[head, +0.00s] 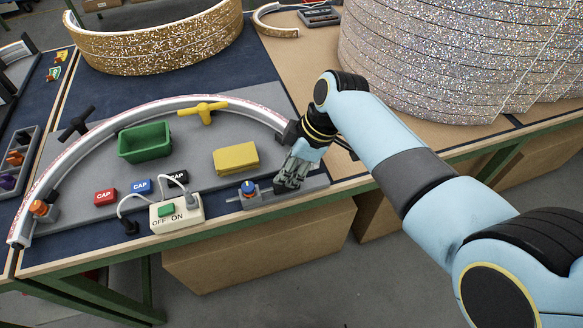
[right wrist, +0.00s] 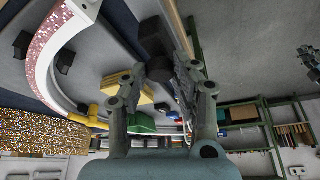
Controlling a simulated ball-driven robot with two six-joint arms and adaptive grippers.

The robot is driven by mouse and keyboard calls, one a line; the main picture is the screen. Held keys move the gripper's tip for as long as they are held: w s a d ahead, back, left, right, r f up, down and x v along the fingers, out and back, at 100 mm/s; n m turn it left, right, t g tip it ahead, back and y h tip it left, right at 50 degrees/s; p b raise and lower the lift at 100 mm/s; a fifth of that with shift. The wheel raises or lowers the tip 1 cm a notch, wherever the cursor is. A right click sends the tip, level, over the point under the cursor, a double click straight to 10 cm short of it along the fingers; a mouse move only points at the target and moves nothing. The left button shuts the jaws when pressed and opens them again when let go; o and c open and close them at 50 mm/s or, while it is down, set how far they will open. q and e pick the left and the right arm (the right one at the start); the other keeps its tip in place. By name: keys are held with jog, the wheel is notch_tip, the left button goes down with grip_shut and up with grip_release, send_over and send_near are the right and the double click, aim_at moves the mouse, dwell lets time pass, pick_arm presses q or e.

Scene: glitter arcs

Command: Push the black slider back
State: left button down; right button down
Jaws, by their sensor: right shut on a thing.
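My right gripper (head: 291,174) reaches down onto a short grey rail (head: 314,184) near the table's front edge. It is shut on the black slider (right wrist: 158,68), a dark block that shows between the fingertips in the right wrist view. The fingers (right wrist: 160,84) stand on either side of it. In the head view the fingers and wrist hide most of the slider, so its exact place along the rail is hard to tell. A blue knob (head: 249,187) stands at the left part of the rail. My left gripper is not in view.
A yellow block (head: 236,158) lies left of the gripper, with a green bin (head: 145,142) beyond. A white OFF/ON switch box (head: 177,213) and several CAP blocks stand further left. A curved white arc (head: 110,130) rings the grey board. A yellow T-handle (head: 203,111) stands behind.

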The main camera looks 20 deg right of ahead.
jog(key=shift+s+a, duration=0.1)
jog(key=shift+a, duration=0.1)
jog(key=c, duration=1.4)
grip_release()
jog(key=o, duration=0.3)
jog(key=shift+a, duration=0.1)
jog(key=shift+o, duration=0.4)
jog(key=shift+d+r, duration=0.2)
jog(key=shift+r, duration=0.2)
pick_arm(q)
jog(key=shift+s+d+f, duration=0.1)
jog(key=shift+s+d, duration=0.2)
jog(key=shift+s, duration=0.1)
pick_arm(e)
jog(key=v, duration=1.1)
